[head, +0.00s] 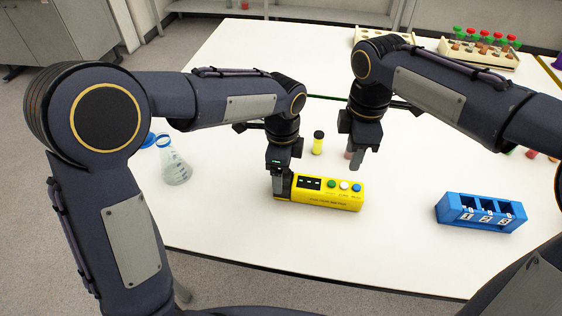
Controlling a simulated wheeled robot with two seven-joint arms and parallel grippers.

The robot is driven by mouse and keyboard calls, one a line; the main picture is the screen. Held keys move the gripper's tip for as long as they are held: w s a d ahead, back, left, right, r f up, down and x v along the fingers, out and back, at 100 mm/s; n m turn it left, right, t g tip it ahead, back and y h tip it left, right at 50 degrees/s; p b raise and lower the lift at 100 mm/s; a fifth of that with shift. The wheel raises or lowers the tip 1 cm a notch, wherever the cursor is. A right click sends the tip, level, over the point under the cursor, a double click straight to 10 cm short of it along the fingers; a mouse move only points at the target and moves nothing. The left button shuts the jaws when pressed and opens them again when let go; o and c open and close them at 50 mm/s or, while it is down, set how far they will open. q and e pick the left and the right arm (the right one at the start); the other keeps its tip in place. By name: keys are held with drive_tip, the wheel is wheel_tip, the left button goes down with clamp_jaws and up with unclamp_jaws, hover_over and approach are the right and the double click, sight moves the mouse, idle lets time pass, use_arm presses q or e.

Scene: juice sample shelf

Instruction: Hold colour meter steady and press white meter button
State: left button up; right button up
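The yellow colour meter (322,199) lies on the white table in the head view, with a dark display and a green, a white and a blue button on top. The white button (344,186) is uncovered, between the green button (331,184) and the blue button (357,188). My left gripper (281,187) is down at the meter's left end, with a finger against its near side; the far finger is hidden. It looks shut on the meter. My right gripper (358,165) points down with its fingers together, empty, above and slightly behind the white button, apart from the meter.
A yellow vial with a black cap (318,143) stands behind the meter, and a pinkish vial (349,155) is partly hidden by my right gripper. A flask (175,170) stands at left. A blue numbered rack (480,213) stands at right. Vial racks (480,53) are at the back.

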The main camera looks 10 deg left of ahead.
use_arm(q)
wheel_tip(320, 180, down, 6)
idle(0.4)
drive_tip(key=c, duration=1.2)
drive_tip(key=shift+c, duration=0.5)
use_arm(e)
drive_tip(key=shift+c, duration=0.6)
clamp_jaws()
